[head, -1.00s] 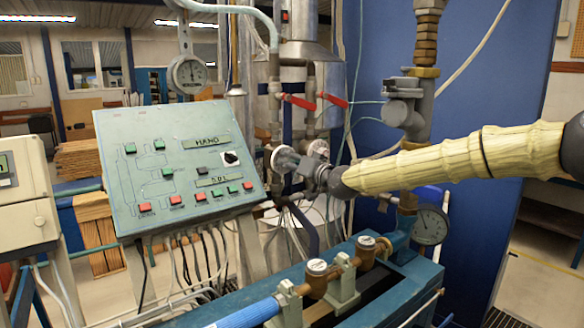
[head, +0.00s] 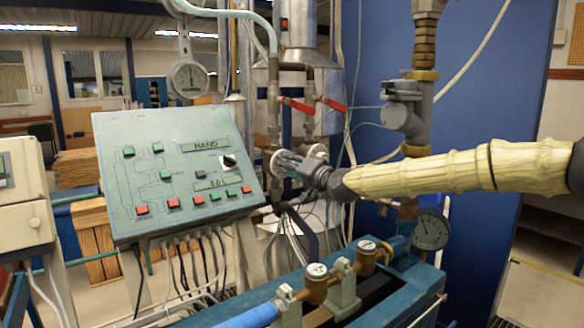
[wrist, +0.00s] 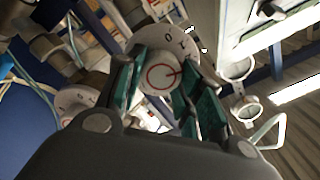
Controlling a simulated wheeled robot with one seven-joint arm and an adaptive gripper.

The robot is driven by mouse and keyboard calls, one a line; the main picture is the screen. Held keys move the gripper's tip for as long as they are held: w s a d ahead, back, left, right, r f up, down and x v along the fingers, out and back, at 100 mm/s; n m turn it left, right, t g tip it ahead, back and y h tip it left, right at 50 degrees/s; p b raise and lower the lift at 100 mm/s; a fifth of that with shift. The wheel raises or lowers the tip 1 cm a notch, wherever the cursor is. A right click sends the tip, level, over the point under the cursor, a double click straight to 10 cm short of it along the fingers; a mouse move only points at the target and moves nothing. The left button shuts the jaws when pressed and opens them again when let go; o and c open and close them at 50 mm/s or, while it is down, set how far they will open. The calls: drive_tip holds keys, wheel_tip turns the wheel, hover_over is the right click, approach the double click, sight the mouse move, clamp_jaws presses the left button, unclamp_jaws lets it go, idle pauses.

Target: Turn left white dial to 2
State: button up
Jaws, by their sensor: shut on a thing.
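The left white dial (head: 270,160) is to the right of the sloped control panel in the head view, partly hidden by my gripper (head: 285,161). In the wrist view the white dial (wrist: 146,42) shows dark marks, with a 0 readable near its rim. Its round knob (wrist: 161,77) has a red ring and a red pointer line. My gripper's green fingers (wrist: 160,80) lie on both sides of the knob and are shut on it. A second white dial (head: 317,151) is just to the right, and also shows in the wrist view (wrist: 77,103).
The grey-green control panel (head: 175,170) with buttons stands left of my gripper. Red valve levers (head: 297,105) are above the dials. A pressure gauge (head: 431,230) and the teal bench with brass fittings (head: 317,280) are below my arm. Cables hang under the panel.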

drive_tip(key=shift+a+f, duration=0.15)
drive_tip(key=shift+f, duration=0.15)
drive_tip(key=o, duration=0.8)
drive_tip(key=shift+o, duration=1)
drive_tip(key=shift+a, duration=0.1)
drive_tip(key=shift+r, duration=0.1)
drive_tip(key=shift+d, duration=0.25)
drive_tip(key=v, duration=1.2)
drive_tip(key=shift+a, duration=0.1)
